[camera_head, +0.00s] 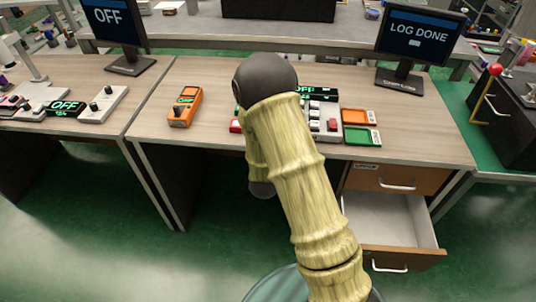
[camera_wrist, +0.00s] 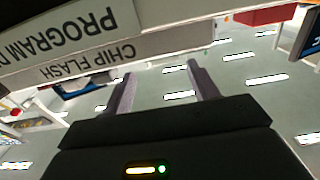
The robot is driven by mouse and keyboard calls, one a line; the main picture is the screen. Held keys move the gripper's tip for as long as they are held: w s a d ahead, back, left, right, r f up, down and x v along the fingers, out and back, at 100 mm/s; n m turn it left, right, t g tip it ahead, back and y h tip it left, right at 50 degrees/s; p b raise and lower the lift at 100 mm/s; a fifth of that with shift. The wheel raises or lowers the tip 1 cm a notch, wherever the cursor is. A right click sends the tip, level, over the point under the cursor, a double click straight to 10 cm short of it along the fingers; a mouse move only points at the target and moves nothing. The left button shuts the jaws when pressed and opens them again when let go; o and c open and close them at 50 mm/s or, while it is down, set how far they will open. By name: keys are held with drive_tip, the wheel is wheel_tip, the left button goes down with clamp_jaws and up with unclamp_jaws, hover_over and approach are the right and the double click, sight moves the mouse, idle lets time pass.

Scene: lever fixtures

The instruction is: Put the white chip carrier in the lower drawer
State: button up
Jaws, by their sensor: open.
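The lower drawer (camera_head: 398,222) is pulled open under the right bench in the head view, and its pale inside looks empty where I can see it. I cannot make out the white chip carrier in either view. My arm covers part of the bench in the head view and hides my gripper there. In the wrist view my gripper (camera_wrist: 160,70) is open, its two fingers apart with nothing between them. A sign (camera_wrist: 90,45) with upside-down lettering, including "CHIP FLASH", shows beyond the fingers at upper left.
A grey device (camera_head: 315,122) with a red button stands on the bench, beside an orange tray (camera_head: 355,116) and a green tray (camera_head: 363,137). An orange handheld unit (camera_head: 185,106) stands left. The upper drawer (camera_head: 383,178) is shut. A monitor (camera_head: 418,36) reads "LOG DONE".

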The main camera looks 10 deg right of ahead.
drive_tip(key=p+v, duration=0.6)
drive_tip(key=v, duration=0.5)
drive_tip(key=shift+s, duration=0.3)
drive_tip(key=shift+a, duration=0.15)
drive_tip(key=s+d+r+n+g+y, duration=0.1)
drive_tip(key=s+d+r+g+y, duration=0.1)
drive_tip(key=s+r+g, duration=0.2)
drive_tip(key=s+d+r+n+g+y, duration=0.2)
drive_tip(key=s+r+g, duration=0.3)
drive_tip(key=s+g, duration=0.4)
drive_tip(key=shift+s+d+n+g+y, duration=0.2)
drive_tip(key=shift+n+g+y, duration=0.1)
drive_tip(key=shift+g+y, duration=0.5)
